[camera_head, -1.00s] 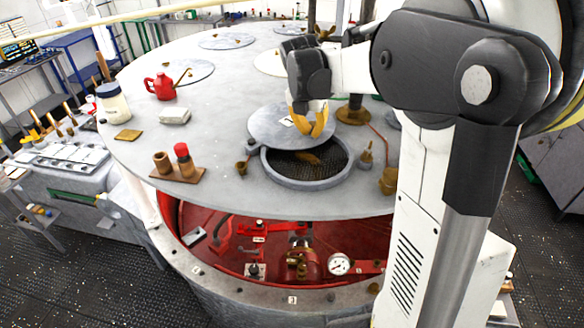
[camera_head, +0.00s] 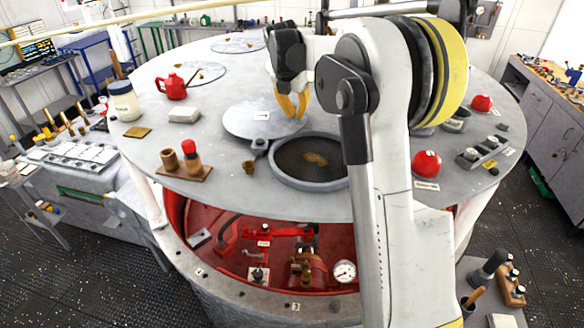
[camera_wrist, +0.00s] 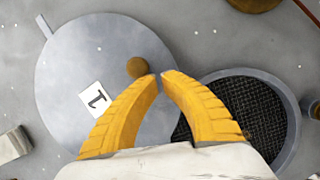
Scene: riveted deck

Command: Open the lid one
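Lid one is a flat grey disc (camera_head: 250,122) with a small white label marked 1. It lies on the round deck to the left of its round opening (camera_head: 315,160), with dark mesh inside. In the wrist view the lid (camera_wrist: 70,70) has a small brown knob (camera_wrist: 138,67), and the opening (camera_wrist: 255,105) is mostly uncovered. My gripper (camera_head: 294,117) has yellow fingers over the lid's right part. In the wrist view its fingertips (camera_wrist: 160,76) nearly meet, with only a narrow gap and nothing between them. The knob is just left of the tips; contact cannot be told.
Red domes (camera_head: 427,162) stand at the right. A brass cup (camera_head: 248,167) sits left of the opening. The red bay below holds a gauge (camera_head: 344,270).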

